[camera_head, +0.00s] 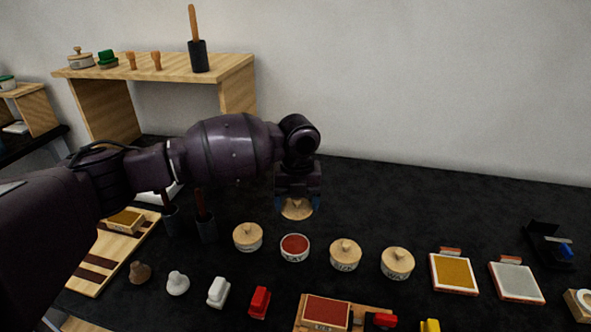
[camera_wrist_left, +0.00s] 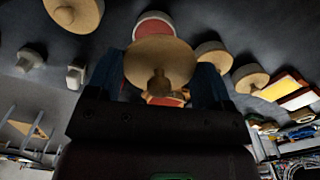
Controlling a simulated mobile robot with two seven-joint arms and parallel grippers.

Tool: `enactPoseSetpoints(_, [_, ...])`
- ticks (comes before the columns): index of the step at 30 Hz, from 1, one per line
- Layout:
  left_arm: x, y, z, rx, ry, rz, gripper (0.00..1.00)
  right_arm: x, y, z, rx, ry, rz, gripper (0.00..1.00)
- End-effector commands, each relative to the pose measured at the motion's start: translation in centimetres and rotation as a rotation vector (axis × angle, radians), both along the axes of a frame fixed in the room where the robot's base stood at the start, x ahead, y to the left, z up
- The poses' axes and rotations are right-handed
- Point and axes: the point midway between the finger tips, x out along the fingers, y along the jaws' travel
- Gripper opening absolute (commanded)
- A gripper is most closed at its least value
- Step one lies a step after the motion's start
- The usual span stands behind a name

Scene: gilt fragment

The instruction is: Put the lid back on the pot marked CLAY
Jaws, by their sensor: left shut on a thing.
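My left gripper (camera_head: 298,205) is shut on a round wooden lid (camera_head: 297,209), held above the table just behind the open pot. The lid also shows in the left wrist view (camera_wrist_left: 160,62) between the fingers, its knob toward the gripper. The open pot (camera_head: 295,247) has a white wall and red-brown contents. The lettering on its front is too small to read surely. It shows partly behind the lid in the left wrist view (camera_wrist_left: 154,25). The lid and pot look apart. My right gripper is not in view.
Lidded pots stand left (camera_head: 248,237) and right (camera_head: 345,254) of the open pot, with another lidded pot (camera_head: 397,263) farther right. Stamps (camera_head: 218,292) and a red ink pad (camera_head: 327,311) lie in front. A wooden shelf (camera_head: 160,68) stands behind.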

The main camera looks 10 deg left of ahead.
Motion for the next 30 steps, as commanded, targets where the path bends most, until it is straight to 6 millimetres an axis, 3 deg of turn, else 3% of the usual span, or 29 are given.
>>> enactPoseSetpoints(8, [-2.4, -0.6, -1.6, -0.013, 0.003, -0.182, 0.52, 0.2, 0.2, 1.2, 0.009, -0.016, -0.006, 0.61])
enactPoseSetpoints(17, [-2.6, -0.7, -2.7, -0.014, 0.006, -0.204, 0.52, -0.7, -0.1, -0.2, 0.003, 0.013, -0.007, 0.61])
enactPoseSetpoints(30, [-2.6, -0.6, -6.0, -0.013, 0.008, -0.201, 0.52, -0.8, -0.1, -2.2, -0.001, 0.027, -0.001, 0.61])
